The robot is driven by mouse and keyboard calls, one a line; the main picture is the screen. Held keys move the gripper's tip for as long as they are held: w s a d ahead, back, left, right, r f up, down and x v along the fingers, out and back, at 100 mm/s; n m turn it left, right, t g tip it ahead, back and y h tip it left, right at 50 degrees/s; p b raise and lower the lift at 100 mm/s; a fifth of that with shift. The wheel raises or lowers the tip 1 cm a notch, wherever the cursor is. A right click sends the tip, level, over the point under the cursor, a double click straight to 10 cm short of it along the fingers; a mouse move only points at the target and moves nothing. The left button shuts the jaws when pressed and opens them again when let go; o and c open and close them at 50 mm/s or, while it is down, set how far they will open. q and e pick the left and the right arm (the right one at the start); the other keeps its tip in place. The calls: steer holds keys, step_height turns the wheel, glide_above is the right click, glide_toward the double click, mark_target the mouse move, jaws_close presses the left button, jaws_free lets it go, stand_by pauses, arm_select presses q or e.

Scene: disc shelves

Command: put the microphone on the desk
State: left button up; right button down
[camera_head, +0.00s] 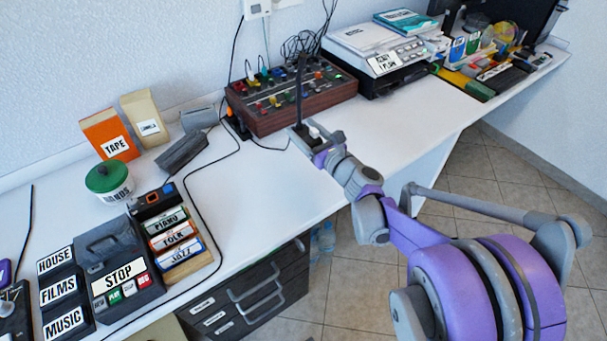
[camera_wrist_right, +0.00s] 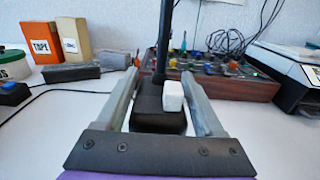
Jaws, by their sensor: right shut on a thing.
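The microphone (camera_head: 299,90) is black, with a thin upright stem and a dark flat base that has a white block on it. It stands upright over the white desk (camera_head: 262,180), in front of the mixer. My right gripper (camera_head: 316,145) is shut on its base. In the right wrist view, the microphone base (camera_wrist_right: 150,122) lies between the two grey fingers of my right gripper (camera_wrist_right: 161,72), and the stem rises out of the top of the picture. I cannot tell whether the base touches the desk. My left gripper is not in view.
The wood-sided mixer (camera_head: 290,105) is just behind the microphone. A printer-like machine (camera_head: 375,55) stands to the right. An orange tape box (camera_head: 110,138), a green-lidded tub (camera_head: 108,182) and labelled cassette holders (camera_head: 118,275) are on the left. The desk left of my gripper is clear, crossed by a cable.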

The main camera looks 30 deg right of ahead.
step_height(320, 180, down, 10)
steer(key=b, duration=0.3)
steer(key=shift+r, duration=0.2)
steer(key=shift+f, duration=0.2)
jaws_free()
steer(key=shift+r, duration=0.1)
steer(key=shift+r, duration=0.2)
steer(key=s, duration=0.8)
steer(key=s+d+p, duration=0.1)
steer(key=s, duration=0.3)
steer(key=shift+f, duration=0.1)
